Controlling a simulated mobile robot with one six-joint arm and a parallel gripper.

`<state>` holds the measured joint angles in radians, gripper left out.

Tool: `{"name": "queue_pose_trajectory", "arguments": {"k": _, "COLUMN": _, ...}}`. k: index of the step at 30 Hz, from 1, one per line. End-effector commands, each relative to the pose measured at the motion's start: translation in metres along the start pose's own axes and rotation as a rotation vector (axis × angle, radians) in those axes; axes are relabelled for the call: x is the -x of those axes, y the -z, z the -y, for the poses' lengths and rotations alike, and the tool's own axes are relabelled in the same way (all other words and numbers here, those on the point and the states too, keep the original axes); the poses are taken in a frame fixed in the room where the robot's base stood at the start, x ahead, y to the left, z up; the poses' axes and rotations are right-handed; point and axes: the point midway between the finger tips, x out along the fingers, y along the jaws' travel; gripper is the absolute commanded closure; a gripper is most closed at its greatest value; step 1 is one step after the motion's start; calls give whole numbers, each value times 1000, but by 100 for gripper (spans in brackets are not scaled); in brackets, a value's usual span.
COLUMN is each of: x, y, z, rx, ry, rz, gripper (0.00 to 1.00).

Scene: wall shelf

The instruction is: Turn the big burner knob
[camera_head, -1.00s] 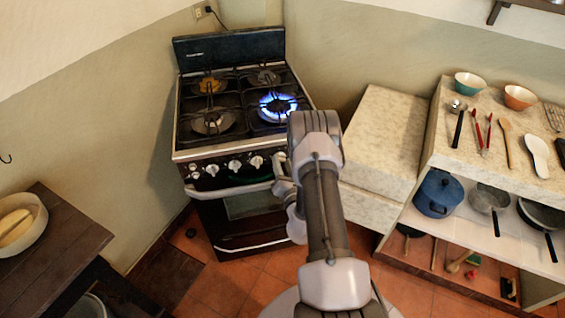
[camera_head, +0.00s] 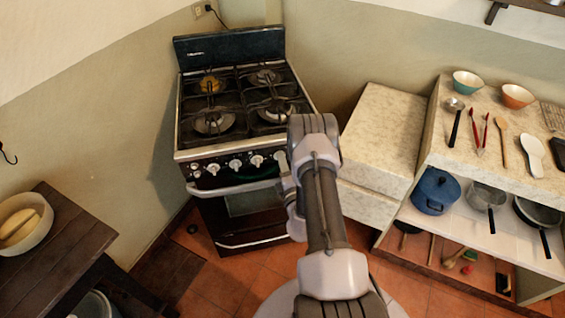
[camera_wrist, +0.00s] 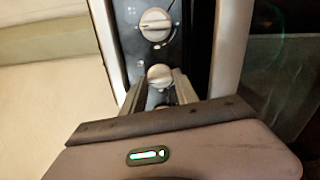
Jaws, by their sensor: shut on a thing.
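The stove (camera_head: 243,150) has a row of white knobs on its dark front panel, and it also shows in the wrist view (camera_wrist: 202,45). My gripper (camera_wrist: 160,88) is at this panel in the wrist view, its two fingers closed in on a white burner knob (camera_wrist: 160,75). Its lower part is hidden between the fingers and by the gripper body. Another white knob (camera_wrist: 156,24) sits free above it in that view. In the head view my arm covers the gripper and the right end of the panel. The front right burner (camera_head: 277,108) shows no flame.
An oven handle bar (camera_head: 235,188) runs below the knobs. A pale stone counter (camera_head: 385,135) stands close to the right of the stove. A shelf with pots (camera_head: 437,192) is farther right. A dark wooden table (camera_head: 55,245) with a bowl (camera_head: 25,222) is at the lower left.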

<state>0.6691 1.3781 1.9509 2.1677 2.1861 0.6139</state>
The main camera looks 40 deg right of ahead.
Motion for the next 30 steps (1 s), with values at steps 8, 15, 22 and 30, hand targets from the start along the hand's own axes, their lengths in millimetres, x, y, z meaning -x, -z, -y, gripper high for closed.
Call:
{"name": "queue_pose_trajectory", "arguments": {"k": 8, "x": 0, "y": 0, "z": 0, "rx": -120, "ry": -1, "rz": 1, "gripper": 100}}
{"name": "queue_pose_trajectory", "arguments": {"k": 15, "x": 0, "y": 0, "z": 0, "rx": -161, "ry": -1, "rz": 1, "gripper": 100}}
{"name": "queue_pose_trajectory", "arguments": {"k": 22, "x": 0, "y": 0, "z": 0, "rx": -167, "ry": -1, "rz": 1, "gripper": 100}}
{"name": "queue_pose_trajectory", "arguments": {"k": 30, "x": 0, "y": 0, "z": 0, "rx": -167, "ry": -1, "rz": 1, "gripper": 48}}
